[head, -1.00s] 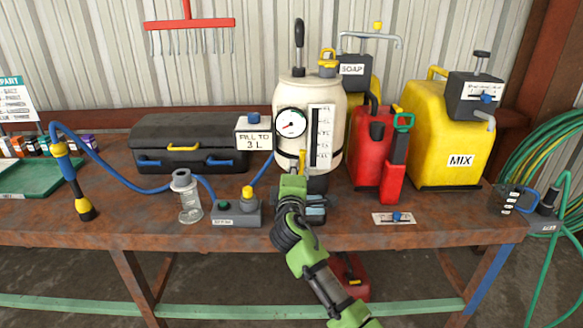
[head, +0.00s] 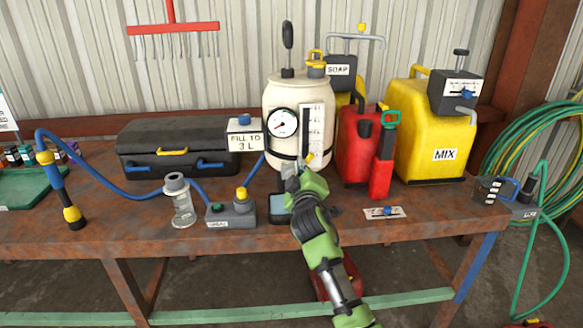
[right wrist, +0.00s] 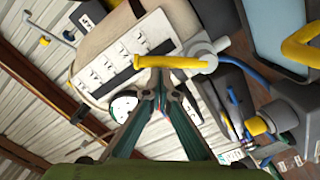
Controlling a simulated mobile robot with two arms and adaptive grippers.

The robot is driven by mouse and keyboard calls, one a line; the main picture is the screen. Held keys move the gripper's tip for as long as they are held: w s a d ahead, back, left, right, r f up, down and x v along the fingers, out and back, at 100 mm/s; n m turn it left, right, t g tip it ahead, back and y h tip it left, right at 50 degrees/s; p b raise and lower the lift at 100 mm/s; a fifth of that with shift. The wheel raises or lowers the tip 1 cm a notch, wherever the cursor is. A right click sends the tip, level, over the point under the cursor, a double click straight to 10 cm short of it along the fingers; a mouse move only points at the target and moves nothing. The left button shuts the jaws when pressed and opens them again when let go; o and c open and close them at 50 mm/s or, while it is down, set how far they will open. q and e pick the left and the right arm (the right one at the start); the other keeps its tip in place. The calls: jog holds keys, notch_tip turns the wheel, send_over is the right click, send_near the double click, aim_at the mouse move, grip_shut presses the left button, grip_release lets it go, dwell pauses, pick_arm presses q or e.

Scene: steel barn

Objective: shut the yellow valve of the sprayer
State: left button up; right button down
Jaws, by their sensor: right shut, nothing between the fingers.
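The sprayer is a cream tank (head: 283,92) with a round gauge and a level scale, standing on the bench. Its yellow valve (head: 310,157) is a small lever low on the tank's front, partly hidden by my gripper. In the right wrist view the yellow lever (right wrist: 172,62) lies across the picture, its pale pivot at the right end. My right gripper (head: 296,172) is shut and empty in front of the tank's lower part. My left gripper is out of view.
A red can (head: 357,150) and a yellow MIX can (head: 432,125) stand right of the tank. A grey box with a yellow knob (head: 232,210) and a clear cylinder (head: 180,203) stand left of my gripper. A black toolbox (head: 188,148) is behind them.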

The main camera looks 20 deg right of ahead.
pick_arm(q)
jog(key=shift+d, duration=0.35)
pick_arm(e)
jog(key=s+d+f+m, duration=0.1)
jog(key=d+f+m, duration=0.3)
jog(key=m, duration=0.6)
jog(key=shift+f+y, duration=0.2)
jog(key=shift+y, duration=0.1)
jog(key=shift+m, duration=0.3)
jog(key=shift+r, duration=0.1)
